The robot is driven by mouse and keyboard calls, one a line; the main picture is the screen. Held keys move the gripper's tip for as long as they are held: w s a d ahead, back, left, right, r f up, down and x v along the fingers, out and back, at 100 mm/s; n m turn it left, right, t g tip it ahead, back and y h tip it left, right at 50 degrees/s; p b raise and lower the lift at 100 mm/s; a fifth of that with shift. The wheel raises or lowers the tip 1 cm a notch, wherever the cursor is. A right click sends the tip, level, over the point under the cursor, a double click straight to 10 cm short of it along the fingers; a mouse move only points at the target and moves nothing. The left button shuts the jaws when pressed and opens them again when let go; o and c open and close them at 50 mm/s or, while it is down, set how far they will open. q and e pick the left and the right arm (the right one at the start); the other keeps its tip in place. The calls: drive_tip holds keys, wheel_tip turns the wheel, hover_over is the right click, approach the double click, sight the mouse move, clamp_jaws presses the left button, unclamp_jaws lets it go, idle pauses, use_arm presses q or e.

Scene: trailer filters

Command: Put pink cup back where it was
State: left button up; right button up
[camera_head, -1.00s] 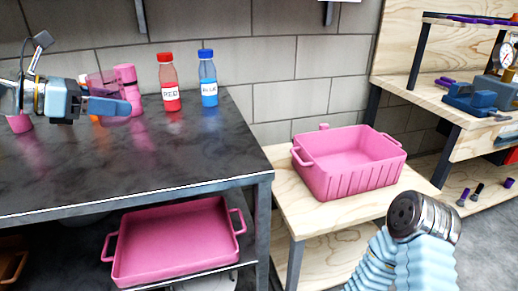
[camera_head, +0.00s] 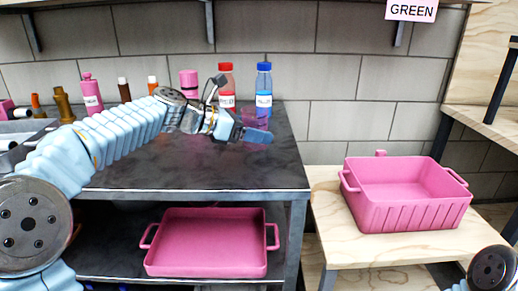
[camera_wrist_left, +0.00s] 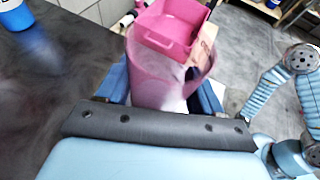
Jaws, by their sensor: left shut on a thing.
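The pink cup is see-through and shows large in the left wrist view (camera_wrist_left: 150,85), between the blue fingers of my left gripper (camera_wrist_left: 165,98). In the head view the cup (camera_head: 256,117) is a small pink patch behind the fingers, mostly hidden. My left gripper (camera_head: 250,133) is shut on it, above the right end of the dark bench (camera_head: 190,172), in front of the red-capped bottle (camera_head: 226,80) and the blue-capped bottle (camera_head: 264,84). I cannot tell the cup's exact height above the bench. My right gripper is out of view; only part of that arm shows.
A pink bin (camera_head: 408,210) stands on the wooden table at right. A pink tray (camera_head: 207,242) lies on the shelf under the bench. Several small bottles, including a pink one (camera_head: 91,93), line the bench's back left. The bench front is clear.

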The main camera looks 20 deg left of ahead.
sight(259, 146)
use_arm(q)
drive_tip(key=shift+w+d+f, duration=0.25)
drive_tip(key=shift+w+f, duration=0.05)
drive_tip(key=shift+f, duration=0.2)
drive_tip(key=shift+w+d+f+b, duration=0.15)
drive_tip(key=shift+f+b, duration=0.35)
drive_tip(key=shift+f, duration=1.2)
drive_tip(key=shift+f, duration=0.2)
drive_tip(key=o, duration=1.2)
drive_tip(key=shift+c, duration=0.2)
drive_tip(key=shift+r, duration=0.15)
